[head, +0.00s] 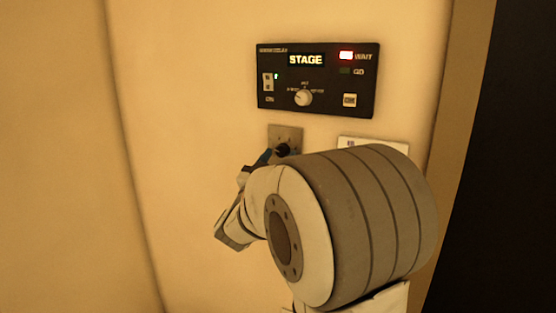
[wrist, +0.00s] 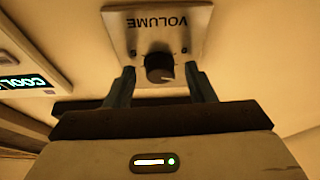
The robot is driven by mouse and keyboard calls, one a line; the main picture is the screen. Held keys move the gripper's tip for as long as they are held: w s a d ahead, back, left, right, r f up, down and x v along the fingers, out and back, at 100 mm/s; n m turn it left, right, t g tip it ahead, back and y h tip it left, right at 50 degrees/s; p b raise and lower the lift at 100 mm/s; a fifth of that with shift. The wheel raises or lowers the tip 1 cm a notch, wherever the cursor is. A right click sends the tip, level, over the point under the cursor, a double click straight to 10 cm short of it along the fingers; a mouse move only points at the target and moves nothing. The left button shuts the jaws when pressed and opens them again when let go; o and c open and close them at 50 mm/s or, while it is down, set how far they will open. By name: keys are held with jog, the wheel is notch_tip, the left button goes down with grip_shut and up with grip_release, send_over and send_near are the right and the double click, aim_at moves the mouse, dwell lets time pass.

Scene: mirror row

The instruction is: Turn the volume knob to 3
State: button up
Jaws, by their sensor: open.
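The volume knob (wrist: 159,68) is black and round with a pale pointer mark, on a metal plate (wrist: 190,20) lettered VOLUME, which appears upside down in the wrist view. Its pointer aims toward the lower right there; I cannot read any numbers. My gripper (wrist: 163,75) is open, with one finger on each side of the knob and visible gaps between. In the head view the knob (head: 283,150) shows on its plate (head: 287,133) below the black panel. My gripper (head: 262,160) is partly hidden by my arm there.
A black panel (head: 265,98) above shows STAGE, a lit red WAIT light (head: 346,56), an unlit GD light, a green-lit switch and a selector knob (head: 303,98). A white plate (head: 400,146) sits behind my arm. A display reading COOL (wrist: 25,82) is at the wrist view's left.

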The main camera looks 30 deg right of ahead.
jog(key=c, duration=1)
jog(key=shift+o, duration=0.2)
jog(key=shift+f+m+b, duration=0.15)
jog(key=shift+m+b, duration=0.15)
jog(key=shift+b, duration=0.1)
